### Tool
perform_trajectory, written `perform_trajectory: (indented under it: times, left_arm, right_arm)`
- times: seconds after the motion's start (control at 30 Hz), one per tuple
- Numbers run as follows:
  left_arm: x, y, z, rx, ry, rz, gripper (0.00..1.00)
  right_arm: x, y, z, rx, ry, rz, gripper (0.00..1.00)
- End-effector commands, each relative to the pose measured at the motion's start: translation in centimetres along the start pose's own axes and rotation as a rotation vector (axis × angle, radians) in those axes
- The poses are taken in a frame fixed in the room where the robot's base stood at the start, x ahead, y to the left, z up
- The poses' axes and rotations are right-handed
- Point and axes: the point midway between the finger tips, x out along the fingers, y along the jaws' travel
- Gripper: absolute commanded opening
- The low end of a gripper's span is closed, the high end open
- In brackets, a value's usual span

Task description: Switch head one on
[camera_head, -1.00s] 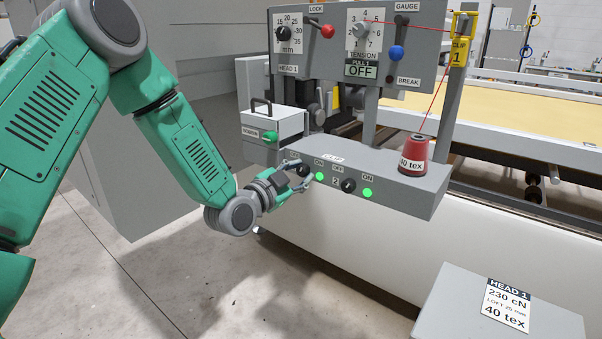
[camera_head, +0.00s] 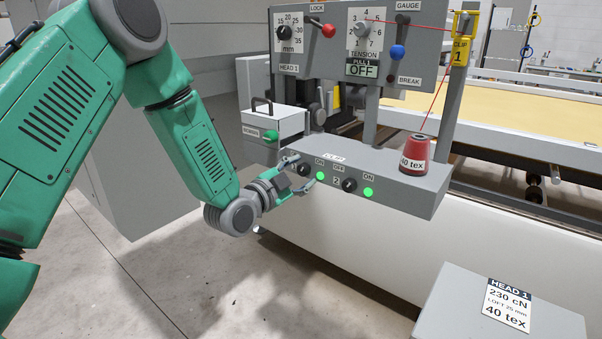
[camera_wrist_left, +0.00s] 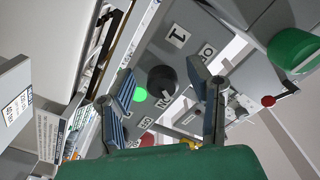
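The black head-one knob (camera_head: 304,170) sits at the left end of the grey switch box (camera_head: 408,196). The green lamp (camera_head: 320,176) beside it is lit. My left gripper (camera_head: 300,171) is open in front of the knob, with one finger above left and the other below right. In the left wrist view the knob (camera_wrist_left: 161,80) shows between my spread fingers (camera_wrist_left: 163,90), near a "1" label (camera_wrist_left: 177,36), with ON and OFF labels around it. The fingers look clear of the knob. My right gripper is out of view.
A second knob (camera_head: 349,185) with a lit green lamp (camera_head: 368,192) is to the right. A red thread cone (camera_head: 414,154) stands on the box. Above is the dial panel (camera_head: 424,82); its tension display (camera_head: 361,70) reads OFF. A grey box with a green knob (camera_head: 270,135) is behind.

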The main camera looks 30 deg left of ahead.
Motion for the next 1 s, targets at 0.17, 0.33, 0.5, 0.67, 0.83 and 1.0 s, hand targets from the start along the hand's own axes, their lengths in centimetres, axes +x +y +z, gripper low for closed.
perform_trajectory:
  times: [0.17, 0.33, 0.5, 0.67, 0.83, 1.0]
  left_arm:
    - [0.0, 0.0, 0.0, -0.001, 0.001, -0.001, 0.46]
    - [-0.5, 0.0, 0.0, -0.001, 0.0, -0.001, 0.46]
    - [-3.1, 0.0, 0.0, -0.002, 0.0, 0.0, 0.46]
    - [-6.7, 0.0, 0.1, -0.004, -0.002, 0.001, 0.46]
    - [-9.8, 0.1, 0.2, -0.003, -0.002, 0.002, 0.46]
    - [-11.5, 0.1, 0.2, -0.001, 0.0, 0.001, 0.46]
  right_arm:
    - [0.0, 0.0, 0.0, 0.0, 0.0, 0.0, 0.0]
    - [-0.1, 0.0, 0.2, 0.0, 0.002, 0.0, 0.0]
    - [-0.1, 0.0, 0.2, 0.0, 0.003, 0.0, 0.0]
    - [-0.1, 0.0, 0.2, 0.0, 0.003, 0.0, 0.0]
    - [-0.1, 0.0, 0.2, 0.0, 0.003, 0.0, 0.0]
    - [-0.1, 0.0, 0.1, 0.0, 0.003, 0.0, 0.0]
